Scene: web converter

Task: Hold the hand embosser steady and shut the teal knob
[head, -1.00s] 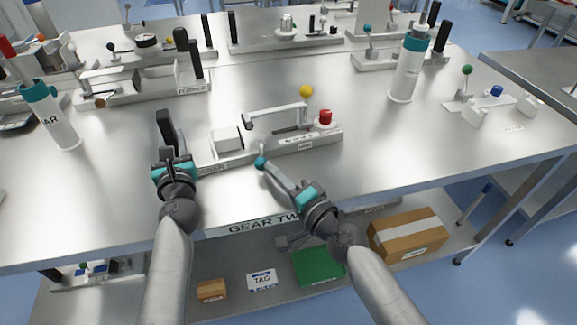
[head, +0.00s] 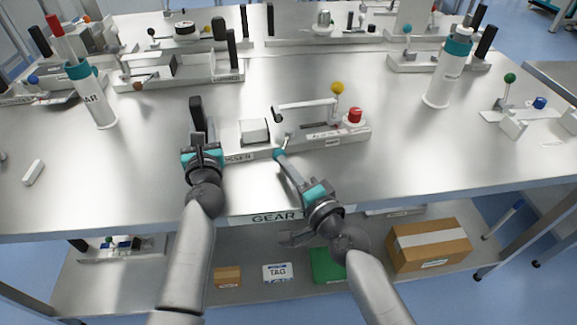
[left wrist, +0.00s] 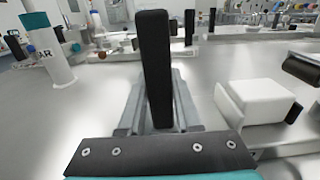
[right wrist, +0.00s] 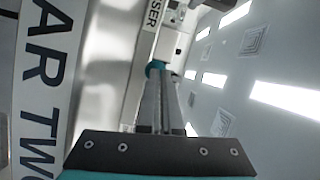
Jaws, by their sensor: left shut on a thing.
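The hand embosser (head: 310,137) stands mid-table, a grey base with a white block (head: 254,130), a long lever with a yellow ball and a red knob. A black upright handle (head: 196,110) rises at its left end. My left gripper (head: 201,142) is shut on this handle, whose top sticks up between the fingers in the left wrist view (left wrist: 155,70). The teal knob (head: 279,154) sits on a short lever at the embosser's front side. My right gripper (head: 284,163) has its fingers together, tips at the teal knob, which shows beyond them in the right wrist view (right wrist: 154,68). Contact is unclear.
A white bottle with a teal collar (head: 447,75) stands right and another (head: 95,100) left. Other fixtures (head: 180,72) line the back. A small white block (head: 33,172) lies at left.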

